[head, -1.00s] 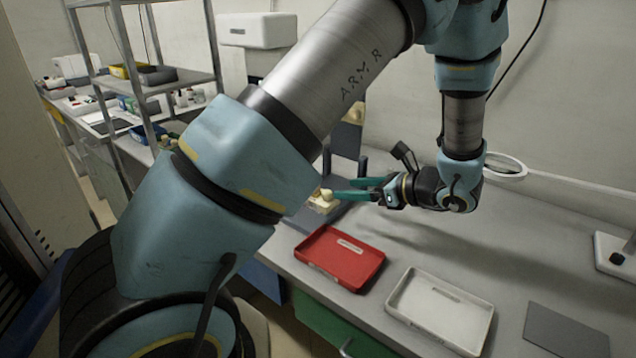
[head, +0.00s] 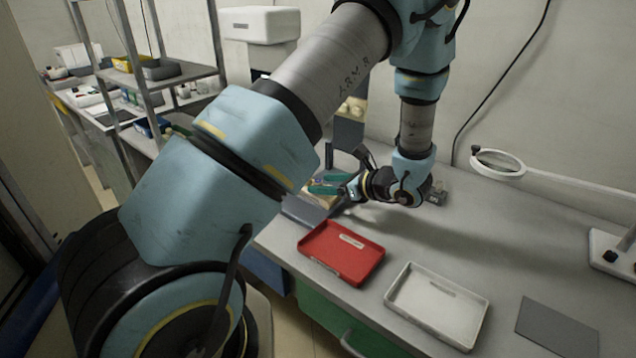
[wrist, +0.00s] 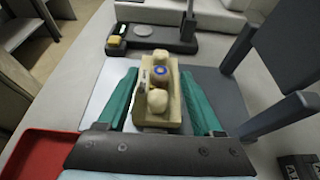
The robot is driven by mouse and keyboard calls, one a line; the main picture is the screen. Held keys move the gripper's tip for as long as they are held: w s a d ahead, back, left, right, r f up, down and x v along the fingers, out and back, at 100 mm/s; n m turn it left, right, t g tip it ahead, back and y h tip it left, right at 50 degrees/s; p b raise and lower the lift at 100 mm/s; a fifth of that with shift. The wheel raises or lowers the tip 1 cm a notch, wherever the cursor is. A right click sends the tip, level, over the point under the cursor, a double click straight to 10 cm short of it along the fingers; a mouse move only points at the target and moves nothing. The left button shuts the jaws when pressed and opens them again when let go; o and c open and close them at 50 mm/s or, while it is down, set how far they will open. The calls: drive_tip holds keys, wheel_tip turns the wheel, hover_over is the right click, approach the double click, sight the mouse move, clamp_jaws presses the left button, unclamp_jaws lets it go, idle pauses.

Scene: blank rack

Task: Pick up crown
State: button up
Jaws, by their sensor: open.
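In the wrist view a beige block (wrist: 176,118) lies between my gripper's fingers, apart from closing on it. It carries two cream rounded lumps and, between them, a small round piece with a blue ring and yellowish centre (wrist: 161,71). I cannot tell for sure which of these is the crown. My gripper (wrist: 158,74) is open, one teal finger on each side of the block. In the head view my gripper (head: 318,184) is at the bench's far left part, over the block, which is mostly hidden by the fingers.
A red tray (head: 318,268) and a white tray (head: 400,308) stand nearer on the bench. In the wrist view a dark holder (wrist: 150,46) stands beyond the block and dark uprights (wrist: 275,115) rise at right.

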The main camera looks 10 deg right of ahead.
clamp_jaws()
idle(0.3)
drive_tip(key=shift+r, duration=0.1)
